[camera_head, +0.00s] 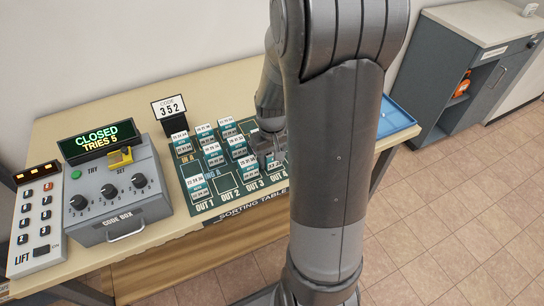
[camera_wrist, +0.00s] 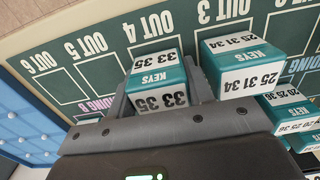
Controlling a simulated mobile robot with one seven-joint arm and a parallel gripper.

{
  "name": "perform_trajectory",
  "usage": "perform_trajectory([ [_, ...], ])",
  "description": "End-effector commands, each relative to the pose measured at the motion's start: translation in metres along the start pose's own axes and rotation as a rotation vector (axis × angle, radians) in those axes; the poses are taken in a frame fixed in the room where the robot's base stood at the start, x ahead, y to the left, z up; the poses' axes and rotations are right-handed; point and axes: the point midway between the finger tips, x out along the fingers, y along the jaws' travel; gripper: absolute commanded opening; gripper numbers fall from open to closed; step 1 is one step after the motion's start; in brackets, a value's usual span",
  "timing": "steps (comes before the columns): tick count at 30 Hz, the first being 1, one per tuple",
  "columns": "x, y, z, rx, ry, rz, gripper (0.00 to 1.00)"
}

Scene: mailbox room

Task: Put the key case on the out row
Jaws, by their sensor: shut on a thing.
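My gripper (camera_wrist: 158,88) is shut on a teal key case with a white label reading 33 35 (camera_wrist: 157,73), and a finger shows on each side of it. The case is over or at the OUT 4 slot (camera_wrist: 154,51) of the sorting mat (camera_wrist: 60,40); I cannot tell if it touches the mat. In the head view my gripper (camera_head: 268,145) is partly behind my arm. The out row is along the mat's front edge. A case (camera_head: 196,187) stands in OUT 1.
A case labelled 25 31 34 (camera_wrist: 240,66) stands close beside the held one. Several more cases stand in rows behind. A blue tray (camera_head: 397,120) is right.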

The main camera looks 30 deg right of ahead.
Motion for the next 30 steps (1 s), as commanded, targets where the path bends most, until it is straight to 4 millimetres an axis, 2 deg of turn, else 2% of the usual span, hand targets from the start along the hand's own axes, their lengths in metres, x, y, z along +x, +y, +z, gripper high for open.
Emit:
perform_trajectory([
  [3, 0.003, 0.000, 0.000, 0.000, -0.001, 0.000, 0.23],
  [4, 0.003, 0.000, 0.000, 0.000, 0.000, 0.000, 0.49],
  [7, 0.003, 0.000, 0.000, 0.000, 0.000, 0.000, 0.56],
  [17, -0.003, 0.000, 0.000, 0.000, 0.002, 0.001, 0.56],
  [22, -0.028, 0.000, -0.001, 0.000, 0.004, 0.001, 0.56],
  [30, -0.087, 0.000, -0.001, -0.001, 0.005, 0.001, 0.56],
])
